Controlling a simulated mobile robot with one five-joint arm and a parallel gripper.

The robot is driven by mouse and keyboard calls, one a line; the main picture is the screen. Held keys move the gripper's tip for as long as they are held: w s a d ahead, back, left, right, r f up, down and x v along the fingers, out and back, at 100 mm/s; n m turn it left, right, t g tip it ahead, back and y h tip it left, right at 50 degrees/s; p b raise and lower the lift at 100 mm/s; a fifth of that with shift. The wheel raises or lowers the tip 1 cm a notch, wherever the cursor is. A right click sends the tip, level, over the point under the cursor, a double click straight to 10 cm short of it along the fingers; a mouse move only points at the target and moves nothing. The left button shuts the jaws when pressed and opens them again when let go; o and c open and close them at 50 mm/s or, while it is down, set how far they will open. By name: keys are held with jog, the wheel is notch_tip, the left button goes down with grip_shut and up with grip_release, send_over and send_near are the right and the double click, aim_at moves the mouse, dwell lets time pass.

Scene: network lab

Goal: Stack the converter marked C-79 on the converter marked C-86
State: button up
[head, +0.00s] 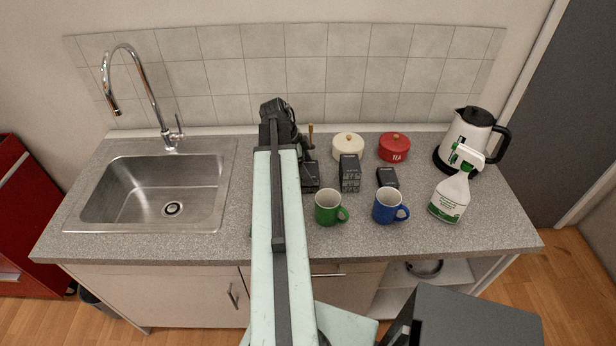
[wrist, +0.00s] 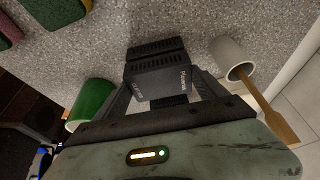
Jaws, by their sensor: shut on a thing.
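My gripper (head: 306,163) is low over the counter, left of the middle, partly hidden by my arm. In the wrist view, its fingers (wrist: 160,92) are shut on a dark box-shaped converter (wrist: 158,76). Pale marks on the held converter are too small to read. A second dark box shape (wrist: 155,48) shows just beyond it; I cannot tell whether the two touch. In the head view, a dark converter (head: 310,184) shows below my gripper. Another dark block (head: 349,172) with a ribbed front stands to its right, and a low dark converter (head: 387,177) lies farther right. Their markings are unreadable.
A green mug (head: 328,208) and a blue mug (head: 388,206) stand in front. Cream (head: 348,148) and red (head: 394,148) canisters stand behind. A spray bottle (head: 452,192) and kettle (head: 468,135) are at right; a sink (head: 160,190) at left. Sponges (wrist: 55,10) and a grey cup (wrist: 232,57) show too.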

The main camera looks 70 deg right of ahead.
jog(key=shift+f, duration=0.4)
jog(key=o, duration=1.6)
jog(key=shift+r+p, duration=0.4)
jog(key=shift+p, duration=0.05)
jog(key=p+v, duration=1)
jog(key=v, duration=0.1)
jog(key=shift+w+a+r+p, duration=0.15)
jog(key=shift+r+p, duration=0.1)
jog(key=shift+p, duration=0.1)
jog(key=shift+w, duration=0.1)
